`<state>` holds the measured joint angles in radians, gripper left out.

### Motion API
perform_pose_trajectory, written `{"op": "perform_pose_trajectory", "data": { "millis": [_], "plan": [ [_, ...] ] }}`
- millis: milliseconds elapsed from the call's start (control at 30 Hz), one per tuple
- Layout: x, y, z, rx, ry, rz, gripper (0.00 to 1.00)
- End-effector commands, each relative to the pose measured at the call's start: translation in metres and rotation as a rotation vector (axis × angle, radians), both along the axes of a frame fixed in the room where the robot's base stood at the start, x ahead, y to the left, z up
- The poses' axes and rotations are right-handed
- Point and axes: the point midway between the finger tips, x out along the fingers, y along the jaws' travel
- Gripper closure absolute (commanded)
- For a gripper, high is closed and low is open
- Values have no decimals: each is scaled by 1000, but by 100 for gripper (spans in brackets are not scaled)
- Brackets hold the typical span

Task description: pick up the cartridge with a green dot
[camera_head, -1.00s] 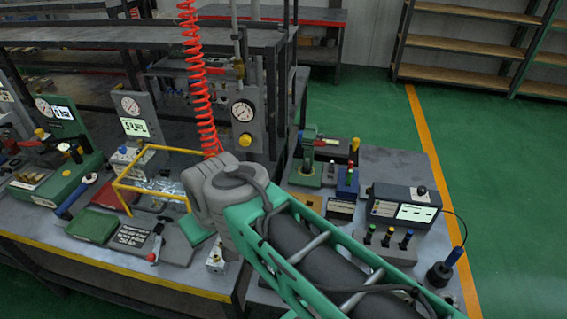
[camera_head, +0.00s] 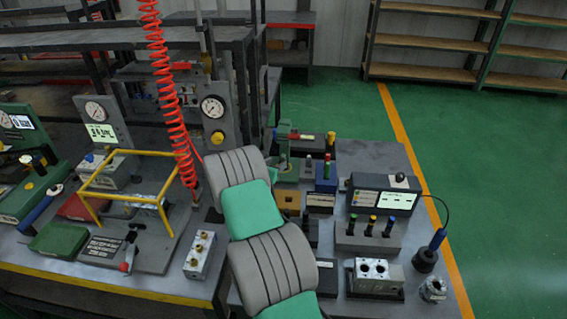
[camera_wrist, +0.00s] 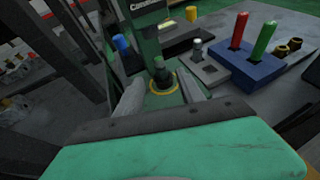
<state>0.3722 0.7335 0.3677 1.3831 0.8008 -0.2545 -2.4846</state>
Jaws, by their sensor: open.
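Three dark cartridges with coloured tops stand in a grey rack (camera_head: 352,242) at the right in the head view. The left one (camera_head: 373,221) looks green-topped and the right one (camera_head: 409,223) blue; the middle top is too small to be sure of. In the wrist view my gripper (camera_wrist: 162,92) is open, its two grey fingers apart. A dark, greenish-topped cylinder (camera_wrist: 161,73) stands beyond and between the fingertips, in a yellow ring on a green base. I cannot tell whether it bears a green dot. My gripper is hidden in the head view.
A blue block (camera_wrist: 246,70) with a red and a green peg stands right of my gripper. A blue cylinder (camera_wrist: 122,46) stands to its left. A green press (camera_head: 284,148), a meter box (camera_head: 385,195) and a metal valve block (camera_head: 376,275) crowd the bench.

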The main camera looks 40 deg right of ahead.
Motion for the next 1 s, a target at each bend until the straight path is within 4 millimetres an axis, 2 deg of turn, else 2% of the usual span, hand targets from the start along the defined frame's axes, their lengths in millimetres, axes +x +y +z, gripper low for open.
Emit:
{"op": "perform_pose_trajectory", "data": {
  "millis": [200, 300, 533, 1000],
  "plan": [
    [10, -34, -10, 4, -1, -2, 54],
    [14, -45, -15, 4, -1, -2, 54],
    [16, -46, -17, 4, -2, 1, 54],
    [16, -46, -16, 4, -3, 0, 93]
  ]
}}
